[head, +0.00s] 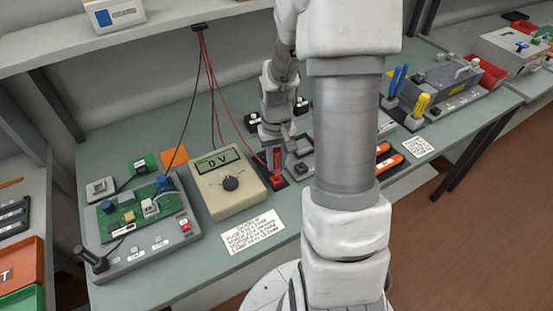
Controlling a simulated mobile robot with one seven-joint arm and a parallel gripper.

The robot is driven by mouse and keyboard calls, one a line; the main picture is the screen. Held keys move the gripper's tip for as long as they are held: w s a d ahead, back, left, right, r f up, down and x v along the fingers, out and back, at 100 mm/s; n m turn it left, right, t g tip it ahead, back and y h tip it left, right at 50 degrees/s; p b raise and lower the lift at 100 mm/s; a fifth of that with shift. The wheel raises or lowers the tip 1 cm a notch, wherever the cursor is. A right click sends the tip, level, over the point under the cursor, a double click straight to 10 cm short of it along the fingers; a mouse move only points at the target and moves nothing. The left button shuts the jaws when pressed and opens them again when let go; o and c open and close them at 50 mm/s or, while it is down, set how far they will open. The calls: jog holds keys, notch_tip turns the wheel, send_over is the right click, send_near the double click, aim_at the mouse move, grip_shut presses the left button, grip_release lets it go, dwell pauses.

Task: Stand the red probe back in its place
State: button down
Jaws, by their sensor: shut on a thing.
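The red probe (277,160) is upright, just right of the multimeter. My gripper (274,146) points down and is shut on its upper part. The probe's lower end is at or just above a small red base (279,183) on the bench; I cannot tell whether it is seated. Red and black leads hang from a dark bracket (204,27) under the shelf. The beige multimeter (228,184) shows 0 V. My arm hides part of the bench to the right of the probe.
A grey test fixture with a green board (140,216) stands at the left. A white printed card (252,230) lies in front of the meter. Orange-handled tools (389,161), blue and yellow pliers, and a grey box are at the right.

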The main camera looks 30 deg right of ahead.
aim_at(276, 169)
jog(key=shift+f, duration=0.15)
dwell(0.6)
jog(key=shift+f+b, duration=0.85)
jog(key=shift+f, duration=0.05)
jog(key=shift+f+b, duration=0.6)
jog(key=shift+f, duration=0.15)
dwell(0.7)
jog(key=c, duration=0.6)
grip_release()
jog(key=shift+r, duration=0.15)
notch_tip(276, 169, up, 17)
jog(key=shift+r+p, duration=0.1)
jog(key=shift+p, duration=1.05)
jog(key=shift+r, duration=0.1)
